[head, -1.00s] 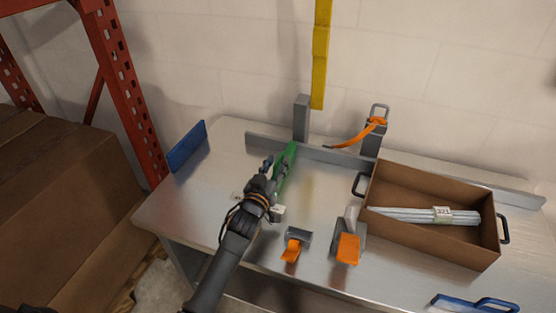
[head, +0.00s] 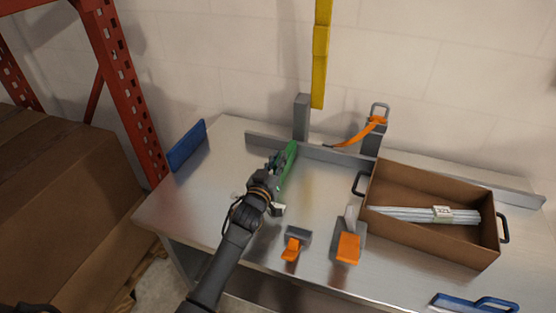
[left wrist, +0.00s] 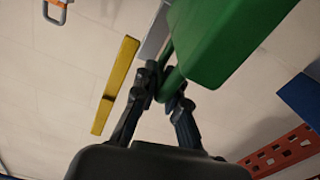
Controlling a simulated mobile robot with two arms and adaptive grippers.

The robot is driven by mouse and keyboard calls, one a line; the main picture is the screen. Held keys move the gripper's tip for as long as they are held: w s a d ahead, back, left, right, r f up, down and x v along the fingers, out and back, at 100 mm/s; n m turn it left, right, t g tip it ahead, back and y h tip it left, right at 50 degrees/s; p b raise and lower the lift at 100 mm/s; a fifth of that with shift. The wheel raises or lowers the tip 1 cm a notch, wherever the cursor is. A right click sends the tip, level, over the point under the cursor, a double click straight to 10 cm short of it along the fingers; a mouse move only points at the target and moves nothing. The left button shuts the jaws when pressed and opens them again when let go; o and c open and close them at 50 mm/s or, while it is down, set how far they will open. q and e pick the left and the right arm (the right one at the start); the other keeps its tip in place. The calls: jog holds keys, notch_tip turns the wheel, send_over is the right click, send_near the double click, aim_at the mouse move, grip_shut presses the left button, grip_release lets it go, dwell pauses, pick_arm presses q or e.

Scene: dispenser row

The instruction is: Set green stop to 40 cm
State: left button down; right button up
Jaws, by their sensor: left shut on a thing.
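The green stop (head: 290,158) stands on the metal bench, in front of the low grey back rail (head: 345,158). It shows large and close in the left wrist view (left wrist: 225,35), at the top. My left gripper (head: 275,165) is at the left side of the green stop. In the left wrist view its fingers (left wrist: 165,95) are closed around a thin green part of the stop, like a handle. I cannot read any scale marks on the bench or rail. My right gripper is not in view.
A blue plate (head: 187,146) stands at the bench's left end. Two orange-handled clamps (head: 292,248) (head: 348,246) sit near the front edge. A brown box (head: 433,240) with grey rods (head: 410,214) stands at right. A yellow strip (head: 320,55) hangs behind. A red rack (head: 125,85) is at left.

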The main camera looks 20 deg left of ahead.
pick_arm(q)
jog(key=a+p, duration=0.1)
jog(key=a, duration=0.9)
jog(key=shift+w+a, duration=0.2)
jog(key=shift+a, duration=0.05)
jog(key=c, duration=1.4)
grip_release()
jog(key=shift+a, duration=0.1)
jog(key=s, duration=1.2)
jog(key=shift+a, duration=0.25)
